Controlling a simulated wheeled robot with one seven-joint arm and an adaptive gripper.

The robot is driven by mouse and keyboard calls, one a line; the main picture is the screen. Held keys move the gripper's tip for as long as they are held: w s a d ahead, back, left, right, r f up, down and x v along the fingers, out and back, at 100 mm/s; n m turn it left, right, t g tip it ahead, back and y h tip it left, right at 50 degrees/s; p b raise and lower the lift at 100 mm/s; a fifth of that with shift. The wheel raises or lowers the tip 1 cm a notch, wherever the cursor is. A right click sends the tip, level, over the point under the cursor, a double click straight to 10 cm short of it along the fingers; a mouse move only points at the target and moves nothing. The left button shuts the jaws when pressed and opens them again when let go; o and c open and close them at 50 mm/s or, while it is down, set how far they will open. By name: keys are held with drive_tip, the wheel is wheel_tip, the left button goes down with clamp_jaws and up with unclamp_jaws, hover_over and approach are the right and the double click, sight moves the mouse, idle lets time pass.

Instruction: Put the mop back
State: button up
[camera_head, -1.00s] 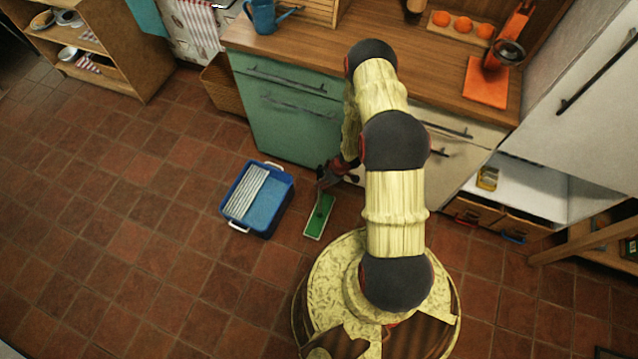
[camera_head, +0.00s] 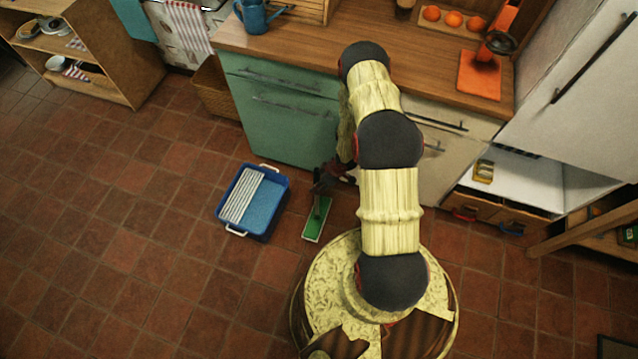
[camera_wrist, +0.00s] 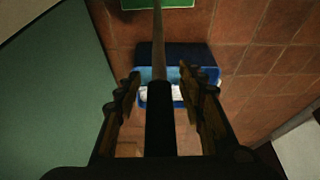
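The mop stands on the tiled floor in the head view, its flat green head (camera_head: 316,222) just right of the blue bucket and apart from it. Its thin dark handle (camera_head: 321,204) rises to my gripper (camera_head: 326,181), in front of the cabinets. In the wrist view the handle (camera_wrist: 159,115), brown with a thicker black part, runs between the two fingers of my gripper (camera_wrist: 163,82). The fingers look spread, with a gap on both sides of the handle. The green head shows at the top edge (camera_wrist: 158,4).
The blue bucket (camera_head: 264,208) with a white ribbed insert stands left of the mop. Green cabinets (camera_head: 285,120) under the wooden counter (camera_head: 300,50) are close behind. A wicker basket (camera_head: 216,95) stands left of them. The left floor is clear.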

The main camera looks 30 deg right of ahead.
drive_tip(key=shift+r, duration=0.1)
drive_tip(key=p+v, duration=0.5)
drive_tip(key=v, duration=0.7)
drive_tip(key=w+d+r+m+h, duration=0.1)
drive_tip(key=w+d+r+h, duration=0.2)
drive_tip(key=r, duration=0.6)
drive_tip(key=w+d+r+h, duration=0.1)
drive_tip(key=w+d+r, duration=0.1)
drive_tip(key=w+r, duration=0.5)
wheel_tip(320, 180, up, 21)
drive_tip(key=s+a+m+t+h, duration=0.1)
drive_tip(key=s+a+m+h, duration=0.1)
drive_tip(key=m, duration=0.1)
drive_tip(key=s+a+r+m, duration=0.1)
drive_tip(key=s+a+r, duration=0.4)
drive_tip(key=r, duration=0.3)
drive_tip(key=s+a+r+m, duration=0.1)
drive_tip(key=s+a+r, duration=0.35)
drive_tip(key=r, duration=0.45)
drive_tip(key=s+a+r+y, duration=0.1)
drive_tip(key=s+a+r, duration=0.2)
drive_tip(key=s+a, duration=0.2)
drive_tip(key=s+a+r+m+t+y, duration=0.1)
drive_tip(key=s+a+r+y, duration=0.1)
drive_tip(key=s+a, duration=0.4)
drive_tip(key=s+r, duration=0.1)
drive_tip(key=s, duration=0.2)
drive_tip(key=shift+s+m, duration=0.15)
drive_tip(key=shift+m, duration=0.15)
drive_tip(key=shift+a+r, duration=0.1)
